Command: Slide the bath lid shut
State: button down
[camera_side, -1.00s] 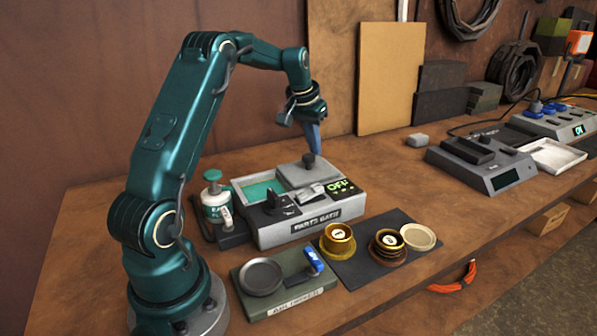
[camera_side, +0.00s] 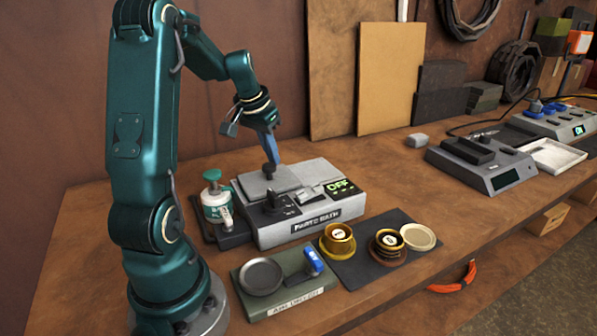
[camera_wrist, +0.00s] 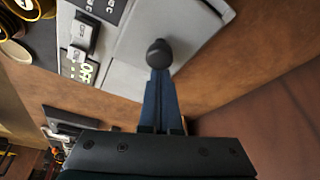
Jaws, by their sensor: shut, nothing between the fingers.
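The parts bath (camera_side: 310,221) is a grey box with a display reading OFF. Its flat grey lid (camera_side: 250,187) lies over the left part of the top, where the green basin was visible earlier; no green liquid shows now. A dark round knob (camera_side: 268,171) stands on the lid. My gripper (camera_side: 274,161) points down with its blue fingers shut, the tips at or against the knob. In the wrist view the fingers (camera_wrist: 160,95) end right at the knob (camera_wrist: 159,53); I cannot tell whether they touch it.
A green-topped bottle (camera_side: 215,200) stands left of the bath. In front are an air tester board (camera_side: 285,290) with a round dish and a dark mat (camera_side: 370,262) with brass cups. A grey scale-like device (camera_side: 483,165) sits to the right. Bench space behind the bath is clear.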

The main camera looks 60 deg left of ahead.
jog(key=shift+s, duration=0.55)
